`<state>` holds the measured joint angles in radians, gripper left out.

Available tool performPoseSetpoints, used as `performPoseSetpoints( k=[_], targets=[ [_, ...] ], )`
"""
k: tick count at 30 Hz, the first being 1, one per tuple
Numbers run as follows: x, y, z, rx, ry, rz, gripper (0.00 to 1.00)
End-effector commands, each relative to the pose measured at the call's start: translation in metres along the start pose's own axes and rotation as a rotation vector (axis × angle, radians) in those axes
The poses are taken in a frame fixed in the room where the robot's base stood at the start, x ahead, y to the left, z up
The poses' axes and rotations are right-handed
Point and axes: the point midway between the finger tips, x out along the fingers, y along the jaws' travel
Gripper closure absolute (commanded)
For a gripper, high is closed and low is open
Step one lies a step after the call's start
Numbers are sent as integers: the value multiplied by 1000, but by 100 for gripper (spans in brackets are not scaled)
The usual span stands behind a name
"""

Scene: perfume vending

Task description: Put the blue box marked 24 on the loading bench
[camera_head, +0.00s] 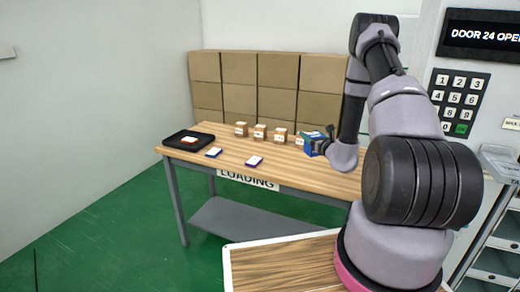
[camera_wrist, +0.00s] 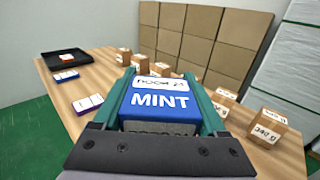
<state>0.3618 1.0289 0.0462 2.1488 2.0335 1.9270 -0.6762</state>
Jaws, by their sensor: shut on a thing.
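The blue box (camera_wrist: 158,104) reads MINT on its blue face. A white label on its upper part shows faint writing that looks like "DOOR 24". In the head view the box (camera_head: 313,144) is at the right part of the loading bench (camera_head: 225,150), a wooden-topped table with a LOADING sign. My gripper (camera_wrist: 160,88) is shut on the box, one finger on each side. In the head view my gripper (camera_head: 325,143) partly hides the box. I cannot tell whether the box's underside touches the bench top.
Several small brown cartons (camera_head: 260,132) stand along the bench's back. A black tray (camera_head: 189,139) holding a small item is at the left end. Two flat white-topped pieces (camera_head: 254,161) lie near the front edge. Stacked large cartons (camera_head: 240,80) stand behind. A keypad (camera_head: 458,99) and DOOR 24 OPEN display (camera_head: 485,35) are right.

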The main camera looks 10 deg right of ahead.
Motion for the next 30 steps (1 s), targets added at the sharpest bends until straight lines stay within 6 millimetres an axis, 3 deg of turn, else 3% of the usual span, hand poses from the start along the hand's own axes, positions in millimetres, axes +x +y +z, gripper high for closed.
performPoseSetpoints(
  k=[1,3,6,12,19,25,30],
  targets=[
    [4,-16,-7,-2,0,13,88],
    [7,-30,-13,-1,0,30,88],
    [9,-37,-28,3,2,44,88],
    [9,-37,-63,4,1,46,88],
    [9,-37,-82,2,0,45,88],
    [9,-37,-112,2,1,44,88],
    [9,-38,-115,1,-2,44,88]
  ],
)
